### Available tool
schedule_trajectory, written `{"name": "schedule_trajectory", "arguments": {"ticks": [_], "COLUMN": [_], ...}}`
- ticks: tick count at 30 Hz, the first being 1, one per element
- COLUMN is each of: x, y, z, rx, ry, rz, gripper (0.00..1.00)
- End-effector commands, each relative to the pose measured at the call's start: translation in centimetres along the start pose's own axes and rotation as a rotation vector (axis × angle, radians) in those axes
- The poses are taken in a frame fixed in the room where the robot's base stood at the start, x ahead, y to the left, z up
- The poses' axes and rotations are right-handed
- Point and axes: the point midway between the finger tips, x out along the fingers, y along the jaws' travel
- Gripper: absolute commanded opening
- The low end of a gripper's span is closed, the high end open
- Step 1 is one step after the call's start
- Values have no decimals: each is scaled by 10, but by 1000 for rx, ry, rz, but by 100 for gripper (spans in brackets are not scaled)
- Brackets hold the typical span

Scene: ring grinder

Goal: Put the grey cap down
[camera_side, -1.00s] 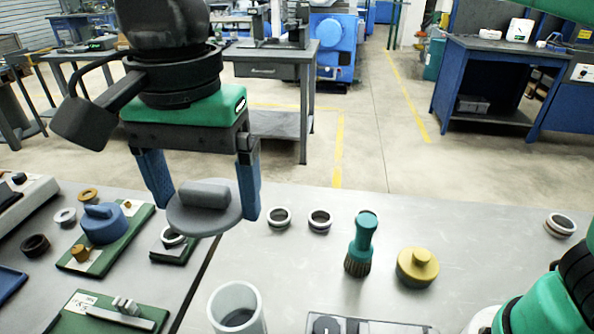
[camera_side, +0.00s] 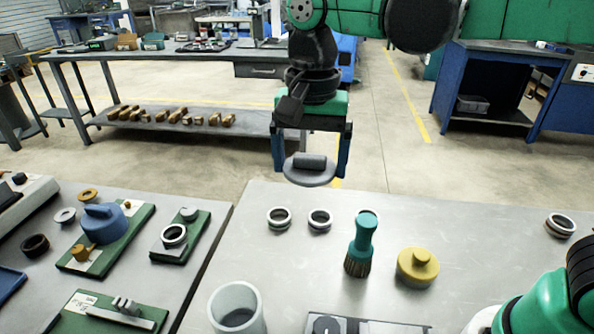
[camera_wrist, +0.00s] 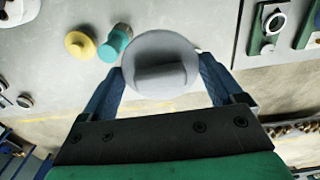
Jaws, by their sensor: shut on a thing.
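The grey cap (camera_side: 309,172) is a flat round disc with a raised bar handle on top. My gripper (camera_side: 311,160) is shut on it, with a blue finger at each side of the disc, and holds it up in the air near the far edge of the right table. In the wrist view the grey cap (camera_wrist: 161,68) sits between the two blue fingers of my gripper (camera_wrist: 161,85), handle facing the camera. Whether anything is under the cap is hidden.
Green boards with a blue cap (camera_side: 103,224) and rings lie on the left table. Bare tabletop lies right of the yellow piece.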

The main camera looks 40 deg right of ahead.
Motion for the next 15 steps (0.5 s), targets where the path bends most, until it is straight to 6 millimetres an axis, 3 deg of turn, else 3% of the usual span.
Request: {"name": "schedule_trajectory", "arguments": {"ticks": [15], "x": [117], "y": [-1], "z": [0], "rx": [0], "ry": [0], "rz": [0], "gripper": [38]}}
